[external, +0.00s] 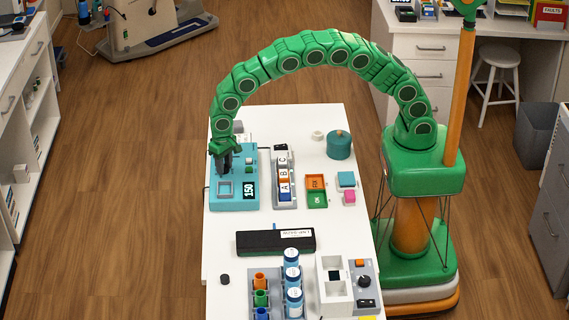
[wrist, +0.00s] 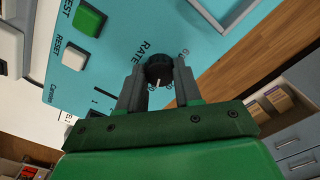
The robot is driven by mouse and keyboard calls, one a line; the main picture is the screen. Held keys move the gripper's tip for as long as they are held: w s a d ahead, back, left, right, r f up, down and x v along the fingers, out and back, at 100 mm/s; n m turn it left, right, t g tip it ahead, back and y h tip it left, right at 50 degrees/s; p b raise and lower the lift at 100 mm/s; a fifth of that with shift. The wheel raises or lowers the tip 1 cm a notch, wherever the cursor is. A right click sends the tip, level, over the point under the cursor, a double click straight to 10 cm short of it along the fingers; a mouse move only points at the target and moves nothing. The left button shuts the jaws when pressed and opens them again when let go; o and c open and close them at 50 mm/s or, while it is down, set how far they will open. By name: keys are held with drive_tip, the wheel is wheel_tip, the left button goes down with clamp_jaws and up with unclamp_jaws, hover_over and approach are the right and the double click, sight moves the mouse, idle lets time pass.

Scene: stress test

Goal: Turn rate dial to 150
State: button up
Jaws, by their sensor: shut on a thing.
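The teal device (external: 234,205) stands near the left edge of the white table, with a dark display (external: 249,189) that reads 150. The rate dial (wrist: 159,69) is a small black knob with a white pointer line, beside the printed word RATE. My gripper (external: 225,167) reaches down onto the device from above. In the wrist view its two grey fingers are shut on the dial, one on each side. Part of the printed scale around the dial is hidden behind the fingers. The dial itself is hidden by my gripper in the external view.
A green TEST button (wrist: 89,19) and a white RESET button (wrist: 75,58) sit close to the dial. An A-B-C block rack (external: 284,182) stands right of the device. A black case (external: 276,241) lies in front, with bare table between.

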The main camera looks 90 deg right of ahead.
drive_tip(key=o, duration=1)
drive_tip(key=shift+o, duration=0.2)
wheel_tip(320, 180, up, 8)
drive_tip(key=shift+f, duration=0.1)
